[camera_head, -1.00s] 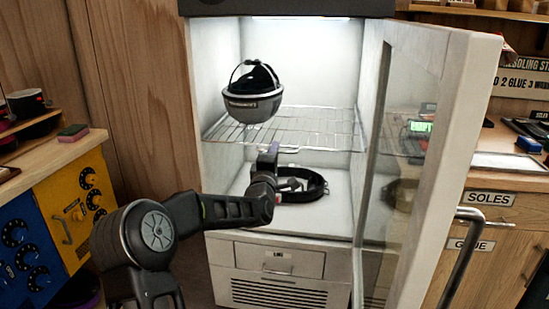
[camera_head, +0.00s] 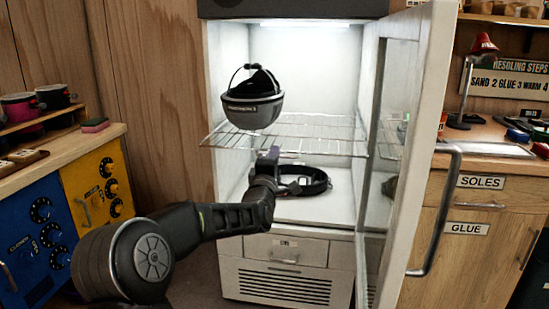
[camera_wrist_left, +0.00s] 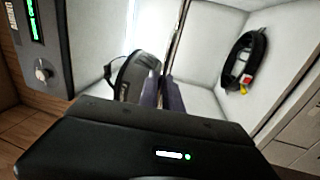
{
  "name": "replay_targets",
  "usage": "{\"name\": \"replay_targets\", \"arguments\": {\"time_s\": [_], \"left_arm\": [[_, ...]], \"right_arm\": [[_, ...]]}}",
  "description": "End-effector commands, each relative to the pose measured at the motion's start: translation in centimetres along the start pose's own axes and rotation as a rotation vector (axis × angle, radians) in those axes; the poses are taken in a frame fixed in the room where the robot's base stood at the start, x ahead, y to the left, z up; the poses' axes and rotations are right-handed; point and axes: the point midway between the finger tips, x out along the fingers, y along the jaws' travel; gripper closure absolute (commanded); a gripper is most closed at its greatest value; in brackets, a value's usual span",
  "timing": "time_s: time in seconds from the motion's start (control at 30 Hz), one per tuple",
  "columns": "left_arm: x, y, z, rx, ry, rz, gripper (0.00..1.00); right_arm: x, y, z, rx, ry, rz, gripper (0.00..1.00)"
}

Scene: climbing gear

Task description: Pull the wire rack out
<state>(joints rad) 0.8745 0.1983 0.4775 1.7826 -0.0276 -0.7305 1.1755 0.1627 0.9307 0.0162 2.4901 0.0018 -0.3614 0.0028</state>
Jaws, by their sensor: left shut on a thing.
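The wire rack (camera_head: 325,133) spans the white cabinet at mid-height. Its front edge shows slightly beyond the cabinet's left front edge. A dark grey helmet (camera_head: 252,112) rests upside down on the rack's left half, strap up. My left gripper (camera_head: 268,158) is shut on the rack's front edge, left of its middle. In the left wrist view, the fingers (camera_wrist_left: 168,92) close on the rack, which shows edge-on as a thin line (camera_wrist_left: 181,32). The helmet (camera_wrist_left: 140,75) is just beside the fingers there. The exact grip contact is partly hidden. My right gripper is out of view.
A black coiled strap (camera_head: 305,180) lies on the cabinet floor below the rack. The glass door (camera_head: 418,140) stands open on the right, with a bar handle (camera_head: 440,215). A blue and yellow cabinet (camera_head: 95,190) stands at the left.

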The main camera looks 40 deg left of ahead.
Motion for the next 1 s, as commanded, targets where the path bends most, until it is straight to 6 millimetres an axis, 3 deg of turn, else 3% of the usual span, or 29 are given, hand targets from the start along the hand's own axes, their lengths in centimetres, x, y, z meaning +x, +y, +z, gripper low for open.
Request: {"name": "replay_targets", "arguments": {"time_s": [0.1, 0.13, 0.37, 0.73, 1.0], "left_arm": [[0.0, -0.1, 0.0, 0.000, 0.000, -0.001, 1.00], [0.0, -0.1, 0.0, 0.000, 0.000, -0.001, 0.90], [0.0, 0.0, 0.0, 0.000, 0.000, 0.000, 0.71], [-0.5, 0.0, 0.0, 0.002, 0.000, 0.000, 0.70], [-4.2, 0.1, 0.0, 0.003, 0.000, -0.001, 0.70]], "right_arm": [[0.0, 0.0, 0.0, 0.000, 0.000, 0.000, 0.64], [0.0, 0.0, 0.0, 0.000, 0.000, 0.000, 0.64], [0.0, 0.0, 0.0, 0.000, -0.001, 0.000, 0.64], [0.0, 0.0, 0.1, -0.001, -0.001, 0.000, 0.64], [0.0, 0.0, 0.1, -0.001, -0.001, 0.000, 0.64]]}}
